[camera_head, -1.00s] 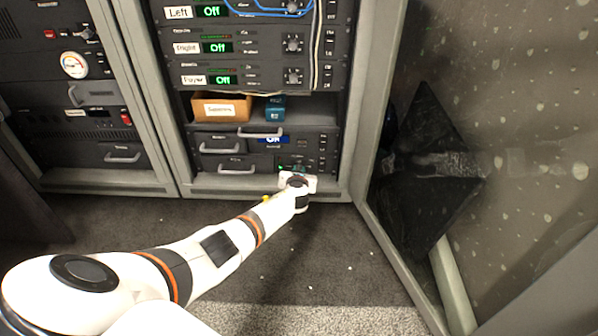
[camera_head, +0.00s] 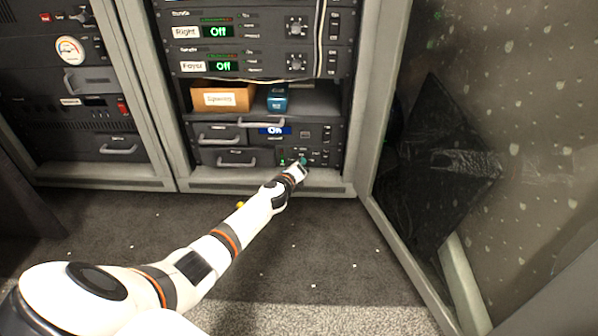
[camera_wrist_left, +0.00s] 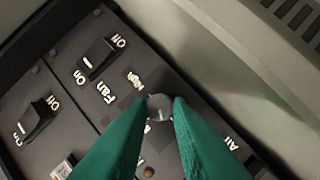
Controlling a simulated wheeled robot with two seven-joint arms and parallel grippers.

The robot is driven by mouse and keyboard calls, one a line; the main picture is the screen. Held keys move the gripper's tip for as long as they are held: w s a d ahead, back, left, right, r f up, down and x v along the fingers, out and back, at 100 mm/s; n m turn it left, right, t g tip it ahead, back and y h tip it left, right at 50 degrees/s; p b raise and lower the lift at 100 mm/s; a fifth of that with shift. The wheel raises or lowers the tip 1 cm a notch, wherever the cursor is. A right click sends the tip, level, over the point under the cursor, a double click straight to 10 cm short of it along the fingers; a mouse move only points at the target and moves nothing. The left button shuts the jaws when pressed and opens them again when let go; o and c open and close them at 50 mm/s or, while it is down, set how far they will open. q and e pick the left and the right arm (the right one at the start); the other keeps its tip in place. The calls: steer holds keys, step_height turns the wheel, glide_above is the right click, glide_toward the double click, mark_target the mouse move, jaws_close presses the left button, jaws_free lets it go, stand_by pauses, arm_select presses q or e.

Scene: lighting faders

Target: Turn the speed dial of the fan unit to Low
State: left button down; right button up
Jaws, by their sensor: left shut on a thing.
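The fan unit (camera_head: 322,154) is a dark panel at the bottom right of the middle rack. In the left wrist view its panel (camera_wrist_left: 66,68) has a "Fan" label and rocker switches marked On and Off. The round speed dial (camera_wrist_left: 159,103) sits between the green fingertips of my left gripper (camera_wrist_left: 159,112), which is shut on it. A "High" label shows beside the dial; the fingers cover part of the panel, and the dial's pointer is hard to read. In the head view my left gripper (camera_head: 300,164) meets the panel. My right gripper is not in view.
Drawers with handles (camera_head: 238,162) lie left of the fan unit. An orange-brown box (camera_head: 222,97) and a blue box (camera_head: 277,98) stand on the shelf above. A grey rack post (camera_head: 360,130) and a large panel (camera_head: 520,130) are to the right.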

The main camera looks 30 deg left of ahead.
arm_select(q)
steer(key=shift+f+n+t, duration=0.25)
steer(key=shift+n+t, duration=0.25)
steer(key=shift+n, duration=0.7)
steer(key=shift+s+a+n+t+b, duration=0.1)
steer(key=shift+n+t+b, duration=0.2)
steer(key=shift+n+t, duration=0.55)
steer(key=shift+n, duration=0.45)
steer(key=c, duration=1.3)
jaws_free()
